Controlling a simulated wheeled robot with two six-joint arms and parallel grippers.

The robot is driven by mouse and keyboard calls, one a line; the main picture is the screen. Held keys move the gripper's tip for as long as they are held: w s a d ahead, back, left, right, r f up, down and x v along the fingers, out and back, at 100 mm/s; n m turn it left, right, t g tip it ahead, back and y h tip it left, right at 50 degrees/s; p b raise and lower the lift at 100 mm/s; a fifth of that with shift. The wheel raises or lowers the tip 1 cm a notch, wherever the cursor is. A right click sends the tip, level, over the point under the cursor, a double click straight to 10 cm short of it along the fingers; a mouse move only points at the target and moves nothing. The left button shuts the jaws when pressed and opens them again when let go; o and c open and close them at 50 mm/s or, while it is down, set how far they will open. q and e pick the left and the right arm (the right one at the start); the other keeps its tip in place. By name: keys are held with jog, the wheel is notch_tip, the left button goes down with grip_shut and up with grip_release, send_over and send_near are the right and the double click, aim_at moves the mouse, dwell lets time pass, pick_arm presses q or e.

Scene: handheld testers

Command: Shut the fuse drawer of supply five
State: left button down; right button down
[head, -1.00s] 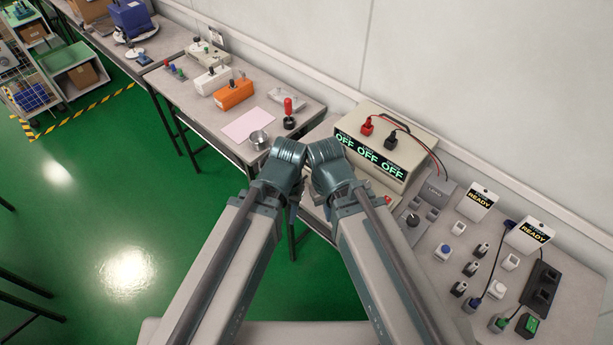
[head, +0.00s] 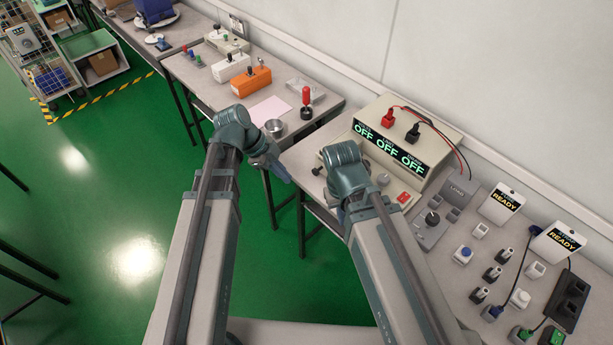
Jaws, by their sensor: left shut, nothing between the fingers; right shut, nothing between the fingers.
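The power supply is a cream box (head: 437,137) with a black panel reading OFF three times (head: 387,147); I cannot read any number on it. Its lower front is partly hidden by my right wrist. A small dark knob (head: 317,171) shows just left of that wrist; I cannot tell whether it belongs to the fuse drawer. My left gripper (head: 277,170) is shut and empty, over the gap at the front edges of the benches, left of the supply. My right gripper (head: 337,207) is shut and empty, mostly hidden by its own wrist, in front of the supply.
Red and black plugs with cables sit on the supply's top. A grey control box (head: 433,228), a LOAD box (head: 458,190), READY tags and several plugs fill the right bench. A metal cup (head: 274,128), red-handled stand (head: 306,104) and orange box (head: 251,81) are on the left bench.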

pick_arm(q)
jog(key=shift+w+a+r+m+t+h+b, duration=0.1)
jog(key=shift+w+a+m+t+h+b, duration=0.25)
jog(key=shift+w+a+m, duration=0.6)
jog(key=shift+w+a+r+m+t+h+b, duration=0.15)
jog(key=shift+w+a+m+h, duration=0.4)
jog(key=shift+m, duration=0.7)
jog(key=b+x, duration=0.2)
jog(key=x, duration=0.2)
jog(key=w+b+x, duration=0.1)
jog(key=b+x, duration=0.2)
jog(key=x, duration=0.1)
jog(key=w+d+r+b+x, duration=0.1)
jog(key=b+x, duration=0.2)
jog(key=shift+w+d+f, duration=0.25)
jog(key=shift+w+d, duration=0.3)
jog(key=shift+w, duration=0.05)
